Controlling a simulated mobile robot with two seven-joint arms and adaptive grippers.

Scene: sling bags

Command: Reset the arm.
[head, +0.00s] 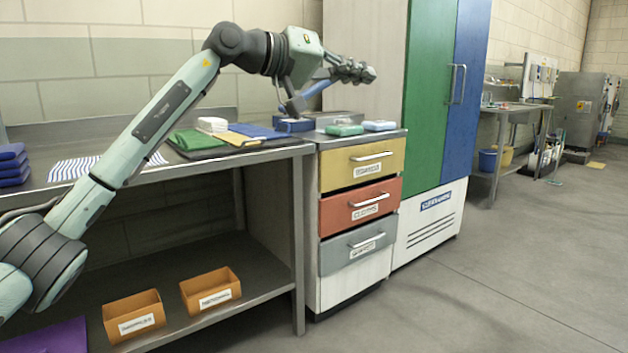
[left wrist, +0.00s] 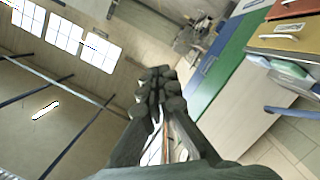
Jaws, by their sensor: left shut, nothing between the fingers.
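My left arm comes in from the left in the head view and reaches over the counter. My left gripper (head: 356,72) is shut and empty, raised above the drawer cabinet in front of the tall cabinet's pale side. In the left wrist view the left gripper (left wrist: 160,85) shows dark fingers pressed together with nothing between them. That view is strongly tilted, with the tall cabinet and drawers at its right. My right gripper is in neither view.
The metal counter (head: 240,158) holds folded cloths. The drawer cabinet (head: 345,265) has yellow, red and grey drawers, all closed. The green and blue tall cabinet (head: 425,100) stands beside it. Two orange boxes (head: 210,290) sit on the lower shelf.

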